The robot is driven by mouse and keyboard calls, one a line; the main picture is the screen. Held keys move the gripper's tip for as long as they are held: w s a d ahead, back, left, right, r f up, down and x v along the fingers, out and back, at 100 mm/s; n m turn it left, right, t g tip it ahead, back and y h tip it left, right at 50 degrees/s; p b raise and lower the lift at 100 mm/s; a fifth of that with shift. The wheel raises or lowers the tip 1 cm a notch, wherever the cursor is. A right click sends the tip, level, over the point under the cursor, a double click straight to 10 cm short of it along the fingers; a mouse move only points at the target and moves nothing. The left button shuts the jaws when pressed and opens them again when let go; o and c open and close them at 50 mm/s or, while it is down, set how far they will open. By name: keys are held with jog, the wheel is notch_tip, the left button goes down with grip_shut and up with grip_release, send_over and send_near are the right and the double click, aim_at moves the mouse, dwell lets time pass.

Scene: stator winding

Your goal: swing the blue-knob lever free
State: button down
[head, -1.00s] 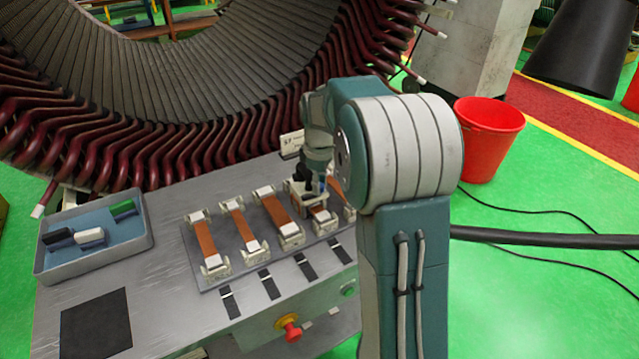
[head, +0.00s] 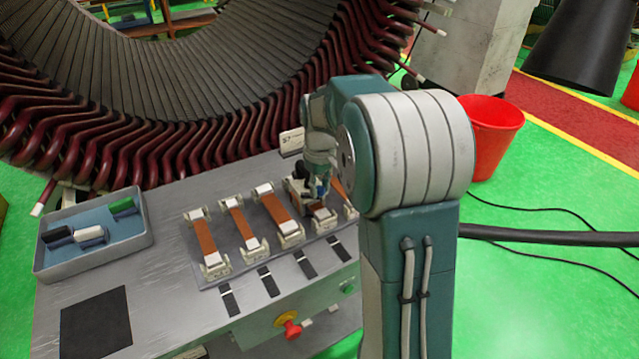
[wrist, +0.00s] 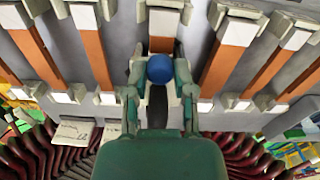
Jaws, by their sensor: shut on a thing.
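The blue knob (wrist: 160,68) sits between the fingers of my gripper (wrist: 160,80) in the wrist view. The fingers are shut on it from both sides. A dark lever part shows just below the knob, between the fingers. A copper bar (wrist: 161,45) with a pale clamp block runs away behind the knob. In the head view my gripper (head: 318,192) is low over the fixture plate (head: 205,275), at the bar second from the right. The knob and much of the lever are hard to make out there.
Other copper bars in pale clamps (head: 240,224) lie to the left, and one (wrist: 231,45) lies close on each side in the wrist view. The stator's dark red coil ends (head: 200,150) stand behind. A grey tray (head: 92,262) with several coloured blocks is at left.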

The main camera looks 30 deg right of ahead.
jog(key=m, duration=0.2)
jog(key=s+a+m, duration=0.1)
jog(key=m, duration=0.2)
jog(key=shift+s+a+f+m, duration=0.15)
jog(key=shift+s+a+m, duration=0.05)
jog(key=shift+a+m, duration=0.1)
jog(key=shift+s+a+m, duration=0.1)
jog(key=shift+a+m, duration=0.35)
jog(key=shift+m, duration=0.8)
jog(key=shift+s+a+m, duration=0.1)
jog(key=shift+a+m, duration=0.3)
jog(key=shift+m, duration=0.85)
jog(key=shift+c, duration=2.2)
grip_release()
jog(key=shift+w+r, duration=0.1)
jog(key=shift+r, duration=0.1)
notch_tip(320, 180, up, 12)
jog(key=shift+f, duration=0.2)
